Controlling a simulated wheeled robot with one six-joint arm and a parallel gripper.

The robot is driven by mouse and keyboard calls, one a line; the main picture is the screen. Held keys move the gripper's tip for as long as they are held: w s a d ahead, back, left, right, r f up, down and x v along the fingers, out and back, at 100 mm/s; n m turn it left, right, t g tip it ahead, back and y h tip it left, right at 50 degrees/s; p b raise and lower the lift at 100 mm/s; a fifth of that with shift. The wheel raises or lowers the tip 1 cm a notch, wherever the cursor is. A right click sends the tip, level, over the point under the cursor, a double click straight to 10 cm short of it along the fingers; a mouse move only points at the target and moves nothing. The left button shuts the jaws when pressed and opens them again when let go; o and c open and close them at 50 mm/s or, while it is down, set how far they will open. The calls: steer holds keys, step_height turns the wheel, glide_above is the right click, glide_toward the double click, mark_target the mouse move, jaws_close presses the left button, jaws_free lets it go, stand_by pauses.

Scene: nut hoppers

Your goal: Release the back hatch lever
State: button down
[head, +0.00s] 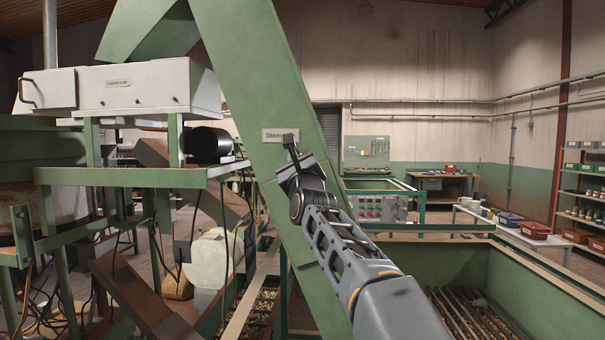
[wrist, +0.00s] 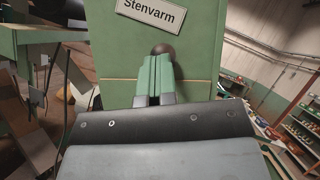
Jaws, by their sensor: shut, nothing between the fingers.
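A dark round knob (wrist: 163,50) shows in the wrist view in front of a green sloped chute (wrist: 115,60), just below its Stenvarm plate. It looks like the end of a lever, but its shaft is hidden behind my fingers. My gripper (wrist: 154,62) is shut and empty, its two fingers side by side just below the knob; I cannot tell whether they touch it. In the head view my gripper (head: 290,145) is raised against the chute (head: 250,80), just below the Stenvarm plate (head: 280,135). No hatch can be made out clearly.
A green frame with a white box (head: 135,88) and hanging cables stands at the left. A green hopper (head: 465,265) with a grate is at the lower right. A control panel (head: 378,208) sits behind my arm. Shelves stand at the far right.

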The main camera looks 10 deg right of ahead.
steer(key=shift+w+a+r, duration=0.1)
steer(key=shift+w+r, duration=0.05)
steer(key=shift+r, duration=0.4)
steer(key=shift+w+a+r, duration=0.1)
steer(key=shift+w+r, duration=0.05)
steer(key=shift+r, duration=0.5)
